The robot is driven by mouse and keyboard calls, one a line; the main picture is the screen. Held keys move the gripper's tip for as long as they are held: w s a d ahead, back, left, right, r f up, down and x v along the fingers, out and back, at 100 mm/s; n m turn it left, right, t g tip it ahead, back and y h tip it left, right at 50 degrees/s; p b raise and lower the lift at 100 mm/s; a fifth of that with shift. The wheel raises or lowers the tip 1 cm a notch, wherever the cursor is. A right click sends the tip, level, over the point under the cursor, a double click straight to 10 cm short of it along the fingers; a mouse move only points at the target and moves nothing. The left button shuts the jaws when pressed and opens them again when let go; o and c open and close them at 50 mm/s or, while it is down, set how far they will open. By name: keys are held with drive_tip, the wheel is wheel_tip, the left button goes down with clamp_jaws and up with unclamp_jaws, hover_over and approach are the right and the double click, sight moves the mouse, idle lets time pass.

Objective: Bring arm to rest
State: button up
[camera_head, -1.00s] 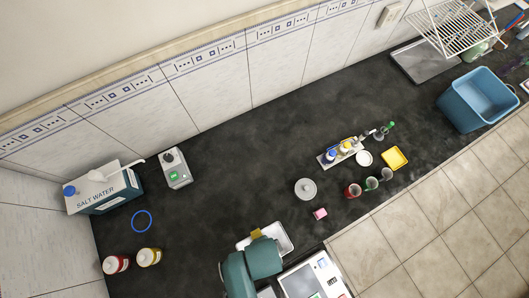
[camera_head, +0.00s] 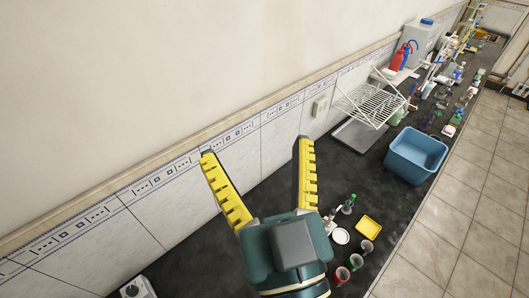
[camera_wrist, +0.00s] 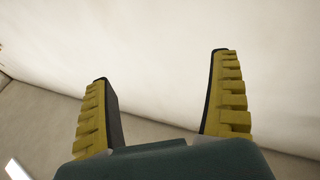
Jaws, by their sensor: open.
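My gripper (camera_head: 254,160) is raised in the head view, its two yellow ribbed fingers spread wide with nothing between them. It appears above the dark bench (camera_head: 270,195), in front of the tiled wall. In the wrist view my gripper (camera_wrist: 160,75) is also open and empty, with only plain pale wall or ceiling surfaces beyond it. My wrist hides part of the bench below.
A yellow dish (camera_head: 369,227), a white round dish (camera_head: 341,236) and small cups, one of them red (camera_head: 342,275), stand right of my wrist. A blue tub (camera_head: 416,152) and white rack (camera_head: 370,104) stand farther right. Bottles crowd the far bench.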

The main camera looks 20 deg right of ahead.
wheel_tip(320, 180, up, 11)
drive_tip(key=s+t+p, duration=0.1)
drive_tip(key=p, duration=0.7)
drive_tip(key=shift+d+r+p, duration=0.2)
drive_tip(key=shift+d+p, duration=0.1)
drive_tip(key=shift+p, duration=0.05)
drive_tip(key=shift+s, duration=0.1)
